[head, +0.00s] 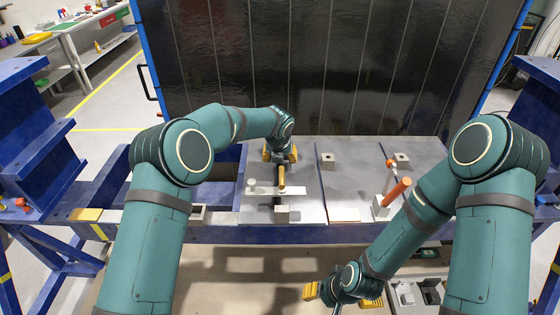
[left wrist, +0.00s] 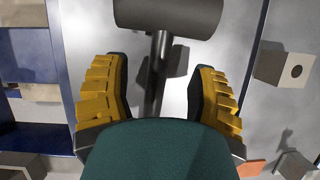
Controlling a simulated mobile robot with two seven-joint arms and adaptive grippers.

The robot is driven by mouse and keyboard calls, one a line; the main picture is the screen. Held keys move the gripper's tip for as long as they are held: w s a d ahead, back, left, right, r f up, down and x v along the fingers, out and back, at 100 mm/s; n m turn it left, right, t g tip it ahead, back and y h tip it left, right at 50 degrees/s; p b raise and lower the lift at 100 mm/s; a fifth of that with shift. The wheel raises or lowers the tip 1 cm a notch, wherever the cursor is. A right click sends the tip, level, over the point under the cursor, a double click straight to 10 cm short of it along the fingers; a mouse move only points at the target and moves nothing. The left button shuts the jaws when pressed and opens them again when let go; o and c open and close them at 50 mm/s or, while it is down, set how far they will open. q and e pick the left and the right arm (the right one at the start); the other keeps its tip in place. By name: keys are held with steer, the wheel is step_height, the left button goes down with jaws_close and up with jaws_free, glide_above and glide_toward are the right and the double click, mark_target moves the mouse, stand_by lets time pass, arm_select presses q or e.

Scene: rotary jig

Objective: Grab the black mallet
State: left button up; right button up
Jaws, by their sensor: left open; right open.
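The black mallet (left wrist: 168,16) shows at the top of the left wrist view. Its dark cylindrical head lies crosswise, cut by the picture's upper edge. Its thin dark handle runs down between the two yellow fingers of my left gripper (left wrist: 158,92), with clear gaps on both sides. My left gripper is open; its palm hides the lower handle. In the head view, my left gripper (head: 280,156) is above the far part of the metal plate, and I cannot make out the mallet there. My right gripper (head: 344,292) is open and empty, low in front of the bench.
A tan cylinder (head: 282,181) shows just in front of my left gripper. A grey block with a hole (head: 327,160) stands right of it. An orange cylinder (head: 397,192) stands farther right. The metal plate (head: 345,180) between them is mostly clear. A dark panel (head: 330,70) rises behind.

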arm_select(q)
steer(key=x, duration=0.3)
steer(key=shift+w+f, duration=0.3)
jaws_close()
steer(key=shift+r, duration=0.1)
